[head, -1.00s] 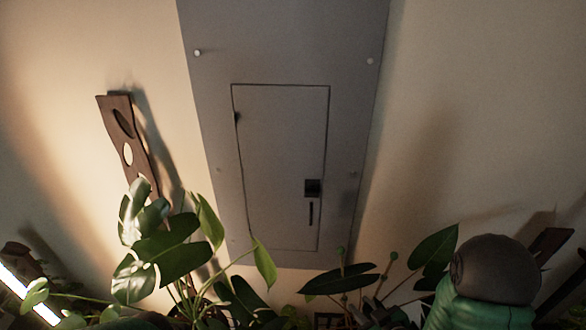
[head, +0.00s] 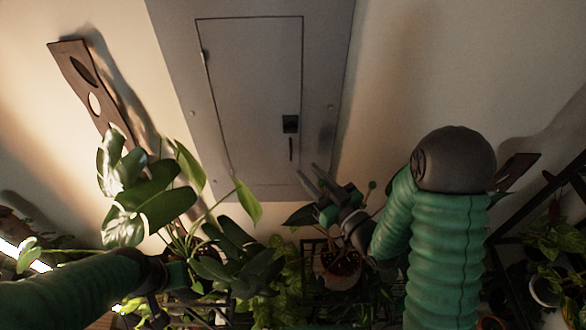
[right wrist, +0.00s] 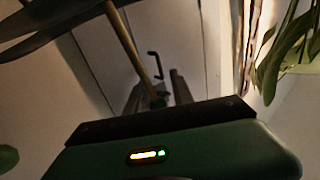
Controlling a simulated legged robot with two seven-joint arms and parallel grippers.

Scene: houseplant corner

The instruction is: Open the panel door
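The grey panel door (head: 250,85) is set shut in a grey wall panel (head: 180,70). A dark latch (head: 290,124) with a narrow slot-like handle (head: 291,149) sits at its lower right. My right gripper (head: 307,169) is open and empty, below the handle, pointing up toward the panel. In the right wrist view its two fingers (right wrist: 157,90) are apart, with a dark bent handle (right wrist: 155,65) beyond them, not touched. My left arm comes in at the lower left; its gripper (head: 180,275) is mostly hidden by leaves.
A large-leaved plant (head: 150,190) stands left of the door's lower part. A potted plant (head: 340,265) is beneath my right gripper. A brown board with holes (head: 90,95) leans on the wall at left. In the wrist view a stem (right wrist: 135,45) crosses before the panel.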

